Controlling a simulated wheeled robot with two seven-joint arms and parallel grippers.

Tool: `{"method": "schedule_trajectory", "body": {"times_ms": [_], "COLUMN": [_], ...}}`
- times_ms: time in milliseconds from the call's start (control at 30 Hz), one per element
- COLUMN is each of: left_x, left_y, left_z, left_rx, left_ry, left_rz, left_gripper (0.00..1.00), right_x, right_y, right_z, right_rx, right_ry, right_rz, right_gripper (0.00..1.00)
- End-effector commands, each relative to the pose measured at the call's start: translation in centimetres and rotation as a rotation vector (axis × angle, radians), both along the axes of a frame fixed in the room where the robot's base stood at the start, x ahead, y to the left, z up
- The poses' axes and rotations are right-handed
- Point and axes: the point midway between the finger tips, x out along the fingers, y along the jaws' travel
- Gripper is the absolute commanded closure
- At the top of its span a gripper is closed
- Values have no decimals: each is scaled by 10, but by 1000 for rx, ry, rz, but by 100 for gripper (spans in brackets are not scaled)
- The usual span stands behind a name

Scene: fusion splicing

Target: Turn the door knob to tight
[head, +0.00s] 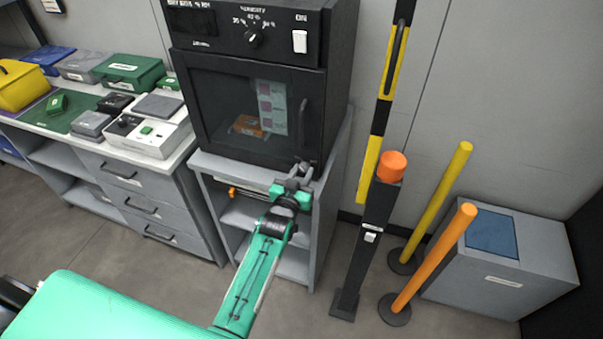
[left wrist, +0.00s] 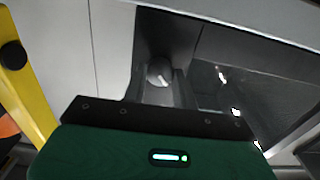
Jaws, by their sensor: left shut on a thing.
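The door knob (left wrist: 158,75) is a small round grey knob with a pale mark on its face, seen in the left wrist view. My left gripper (head: 302,169) is at the lower right corner of the black cabinet's door (head: 222,100). In the left wrist view its two fingers stand on either side of the knob, and it is shut on it. In the head view the gripper mostly hides the knob. The pale mark's setting cannot be read. The cabinet door looks shut, with a dark bar handle (head: 303,116) on its right. My right gripper is not in view.
The cabinet stands on a grey shelf unit (head: 326,190). A dark post with an orange top (head: 392,166) stands close to the right, with yellow (head: 440,198) and orange (head: 436,256) poles beyond. A counter with boxes (head: 75,138) is at the left.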

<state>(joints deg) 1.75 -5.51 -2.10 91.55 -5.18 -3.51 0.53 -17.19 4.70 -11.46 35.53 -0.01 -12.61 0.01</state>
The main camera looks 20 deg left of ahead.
Motion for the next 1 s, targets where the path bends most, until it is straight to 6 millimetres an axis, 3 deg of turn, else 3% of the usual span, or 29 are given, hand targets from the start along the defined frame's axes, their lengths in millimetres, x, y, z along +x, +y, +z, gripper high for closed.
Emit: {"method": "schedule_trajectory", "body": {"times_ms": [300,333,433,767,1000], "left_x": [0,0,0,-2,-29], "left_y": [0,0,0,0,1], "left_z": [0,0,0,-1,-3], "left_rx": [-3,-3,-3,-1,-1], "left_ry": [1,1,0,1,1], "left_rz": [0,0,0,0,-1], "left_gripper": [94,70,50,50,50], "right_x": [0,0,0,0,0], "right_y": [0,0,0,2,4], "right_z": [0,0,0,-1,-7], "right_rx": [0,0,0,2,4], "right_ry": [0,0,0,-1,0], "right_rz": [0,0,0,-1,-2], "right_gripper": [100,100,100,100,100]}}
